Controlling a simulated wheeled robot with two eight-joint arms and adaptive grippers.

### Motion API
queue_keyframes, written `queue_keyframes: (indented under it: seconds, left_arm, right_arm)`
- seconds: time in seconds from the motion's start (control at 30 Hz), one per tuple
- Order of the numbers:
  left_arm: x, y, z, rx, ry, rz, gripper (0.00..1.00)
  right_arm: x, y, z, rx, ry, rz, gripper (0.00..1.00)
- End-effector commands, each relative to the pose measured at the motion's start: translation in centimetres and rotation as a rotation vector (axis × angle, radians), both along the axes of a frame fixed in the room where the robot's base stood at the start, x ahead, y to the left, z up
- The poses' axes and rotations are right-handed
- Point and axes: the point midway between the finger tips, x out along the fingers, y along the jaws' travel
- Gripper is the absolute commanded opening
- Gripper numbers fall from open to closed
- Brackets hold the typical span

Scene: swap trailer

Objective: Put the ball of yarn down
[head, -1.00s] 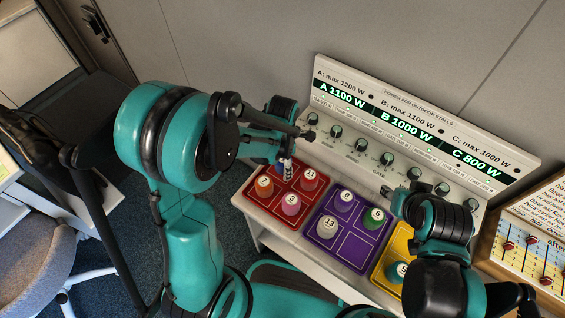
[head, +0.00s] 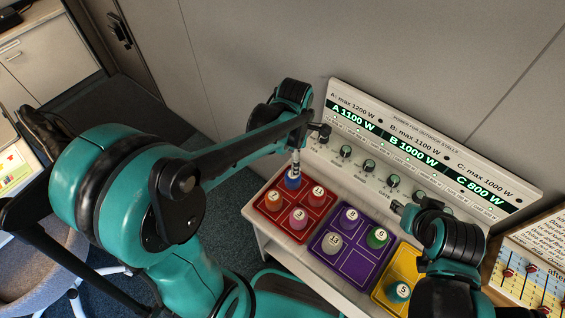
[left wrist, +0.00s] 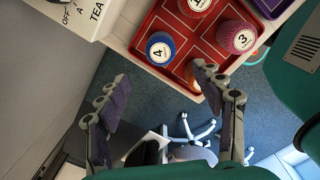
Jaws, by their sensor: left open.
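A blue ball of yarn numbered 4 (head: 292,181) rests in the back left compartment of the red tray (head: 262,222). It also shows in the left wrist view (left wrist: 160,47), upper middle, in the tray's corner. My left gripper (head: 296,160) is just above this ball in the head view. In the left wrist view my left gripper (left wrist: 160,80) has its fingers spread wide, with nothing between the tips. My right gripper (head: 399,206) is near the panel's lower edge, right of the left arm; its jaws are too small to read.
The red tray also holds balls 2 (head: 273,201), 11 (head: 317,196) and 3 (head: 299,218). A purple tray (head: 355,266) with several balls and a yellow tray (head: 405,256) stand to its right. The power panel (head: 440,155) with knobs rises behind.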

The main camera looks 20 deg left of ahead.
Motion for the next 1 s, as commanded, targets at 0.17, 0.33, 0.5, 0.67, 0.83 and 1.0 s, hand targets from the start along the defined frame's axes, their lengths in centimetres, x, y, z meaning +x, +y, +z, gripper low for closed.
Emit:
queue_keyframes:
  seconds: [0.17,0.33,0.5,0.67,0.83,1.0]
  left_arm:
    - [-2.6,1.3,3.2,0.035,-0.136,-0.454,0.67]
    - [-5.4,2.6,5.7,0.176,-0.283,-1.014,0.67]
    - [-7.9,3.6,6.9,0.394,-0.368,-1.516,0.67]
    - [-9.3,4.1,7.2,0.576,-0.378,-1.824,0.67]
    - [-9.8,4.3,7.3,0.66,-0.369,-1.951,0.67]
    - [-9.7,4.3,7.4,0.666,-0.368,-1.962,0.67]
  right_arm:
    - [0.0,0.0,0.0,0.0,0.0,0.0,0.4]
    - [0.0,0.0,0.0,0.0,0.0,0.0,0.4]
    - [0.0,0.0,0.0,0.0,0.0,0.0,0.4]
    - [0.0,0.0,0.0,0.0,0.0,0.0,0.4]
    - [0.0,0.0,0.0,0.0,0.0,0.0,0.4]
    - [0.0,0.0,0.0,0.0,0.0,0.0,0.4]
